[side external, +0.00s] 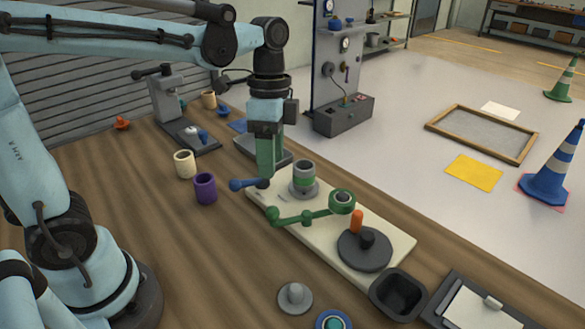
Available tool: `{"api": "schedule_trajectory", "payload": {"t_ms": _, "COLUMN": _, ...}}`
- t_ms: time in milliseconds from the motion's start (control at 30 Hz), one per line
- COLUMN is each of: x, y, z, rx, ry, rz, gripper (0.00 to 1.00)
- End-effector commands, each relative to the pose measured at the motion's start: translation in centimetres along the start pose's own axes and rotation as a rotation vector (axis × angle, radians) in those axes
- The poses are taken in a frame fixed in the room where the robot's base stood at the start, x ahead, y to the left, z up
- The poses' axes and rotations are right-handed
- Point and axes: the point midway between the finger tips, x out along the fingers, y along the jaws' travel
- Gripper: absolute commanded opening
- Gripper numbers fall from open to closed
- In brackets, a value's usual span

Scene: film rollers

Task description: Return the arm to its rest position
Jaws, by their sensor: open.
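My arm reaches in from the left, and my gripper (267,178) points straight down at the left end of a cream board (392,232). Its fingers look close together from this side, and the gap between them is hard to see. A blue-ended handle (238,184) lies right at the fingertips; I cannot tell whether they touch. A grey cylinder with a green band (304,178) stands on the board, just right of the gripper. A green jointed arm (307,216) and a dark disc (364,252) with an orange peg (357,222) are also on the board.
Cream (185,164) and purple (205,188) cups stand left of the gripper. A grey press-like stand (168,100) is behind them. A black bin (398,293) and a clipboard-like tray (480,305) are at front right.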

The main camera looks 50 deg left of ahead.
Motion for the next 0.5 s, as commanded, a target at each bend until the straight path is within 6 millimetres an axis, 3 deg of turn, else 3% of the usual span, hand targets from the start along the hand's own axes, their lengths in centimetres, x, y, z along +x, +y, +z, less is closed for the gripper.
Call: {"api": "schedule_trajectory", "payload": {"t_ms": 500, "x": 1.9, "y": 0.5, "z": 4.0, "rx": -0.692, "ry": 0.46, "rz": -0.379, "gripper": 0.55}}
